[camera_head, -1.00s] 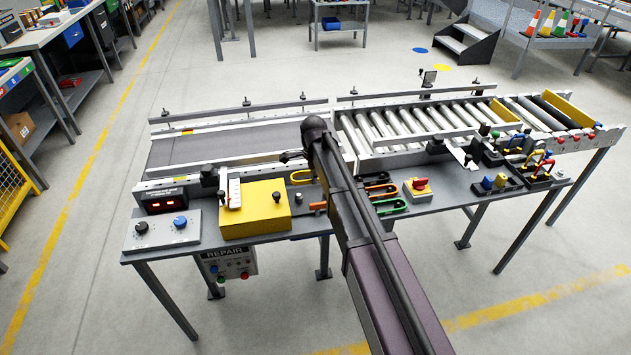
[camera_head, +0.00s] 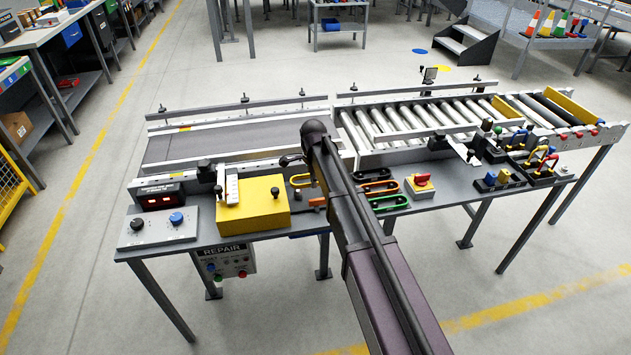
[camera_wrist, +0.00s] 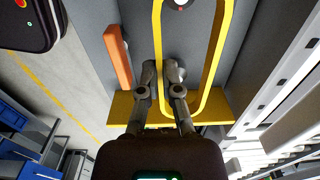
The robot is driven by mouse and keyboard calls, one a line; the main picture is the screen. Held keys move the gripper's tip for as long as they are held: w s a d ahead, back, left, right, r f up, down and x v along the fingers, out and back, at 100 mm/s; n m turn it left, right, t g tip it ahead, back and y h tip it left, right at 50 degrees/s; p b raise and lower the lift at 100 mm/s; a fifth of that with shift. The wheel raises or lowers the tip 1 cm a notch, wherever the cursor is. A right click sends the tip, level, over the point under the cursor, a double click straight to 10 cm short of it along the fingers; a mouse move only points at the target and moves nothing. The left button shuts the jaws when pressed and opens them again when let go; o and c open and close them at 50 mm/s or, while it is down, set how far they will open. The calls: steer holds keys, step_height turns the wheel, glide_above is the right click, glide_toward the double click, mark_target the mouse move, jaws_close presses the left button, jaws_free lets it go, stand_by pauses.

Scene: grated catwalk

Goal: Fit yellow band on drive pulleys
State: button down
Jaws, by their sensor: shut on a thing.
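The yellow band (camera_wrist: 213,65) is a long rounded loop, seen from close by in the wrist view. My gripper (camera_wrist: 162,72) is shut on its left strand, and the loop's lower end passes behind the fingers. I cannot make out the drive pulleys clearly.
A yellow box (camera_head: 262,212) stands on the bench left of my arm. A belt conveyor (camera_head: 230,140) and rollers (camera_head: 400,125) run behind. An orange bar (camera_wrist: 118,56) lies beside the band.

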mark_target(314, 194)
steer(key=shift+f+b, duration=0.35)
steer(key=shift+f, duration=0.25)
steer(key=shift+s, duration=0.1)
stand_by(1.3)
steer(key=shift+f, duration=0.2)
steer(key=shift+f+b, duration=2.05)
steer(key=shift+b, duration=0.2)
steer(key=c, duration=0.7)
jaws_free()
